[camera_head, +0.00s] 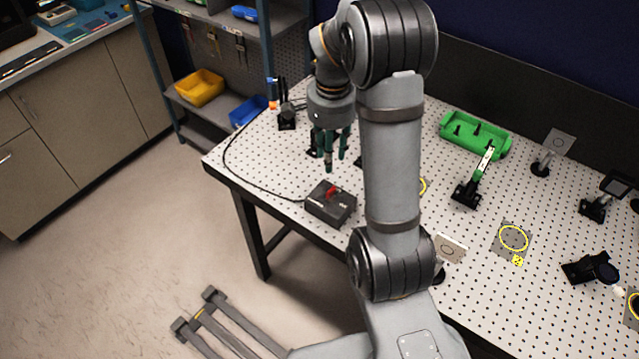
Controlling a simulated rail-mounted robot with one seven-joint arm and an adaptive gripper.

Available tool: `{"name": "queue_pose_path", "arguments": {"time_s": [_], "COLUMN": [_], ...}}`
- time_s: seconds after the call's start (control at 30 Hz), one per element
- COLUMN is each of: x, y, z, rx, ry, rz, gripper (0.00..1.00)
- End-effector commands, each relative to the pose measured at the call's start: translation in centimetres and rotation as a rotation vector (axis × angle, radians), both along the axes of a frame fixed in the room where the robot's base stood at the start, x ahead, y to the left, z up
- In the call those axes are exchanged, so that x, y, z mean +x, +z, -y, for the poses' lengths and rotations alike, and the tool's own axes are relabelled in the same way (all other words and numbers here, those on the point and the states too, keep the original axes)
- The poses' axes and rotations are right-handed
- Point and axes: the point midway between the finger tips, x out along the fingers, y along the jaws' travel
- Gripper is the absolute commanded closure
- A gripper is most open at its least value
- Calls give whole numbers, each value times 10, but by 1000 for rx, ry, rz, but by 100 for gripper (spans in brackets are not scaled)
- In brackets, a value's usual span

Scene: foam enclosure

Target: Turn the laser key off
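A dark box (321,207) sits on the perforated table near its front left edge. A small red key (331,190) stands on top of the box. I cannot read which position the key is turned to. My gripper (335,163) points down above and slightly behind the box, apart from the key. Its dark green fingers show a gap between them, with nothing seen held.
A black cable (225,160) runs from the box along the table's left edge. A black mount (286,118) stands at the back left. A green tray (475,135) and several optical mounts occupy the right side.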

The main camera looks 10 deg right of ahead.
Motion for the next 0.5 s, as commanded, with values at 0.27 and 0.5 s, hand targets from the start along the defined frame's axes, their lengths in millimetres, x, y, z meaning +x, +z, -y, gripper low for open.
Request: {"name": "queue_pose_path", "arguments": {"time_s": [0.27, 0.5], "x": [-15, -15], "y": [-22, -67], "z": [-2, -2], "rx": [11, 11], "ry": [-40, -39], "rz": [-52, -52], "gripper": [68, 68]}}
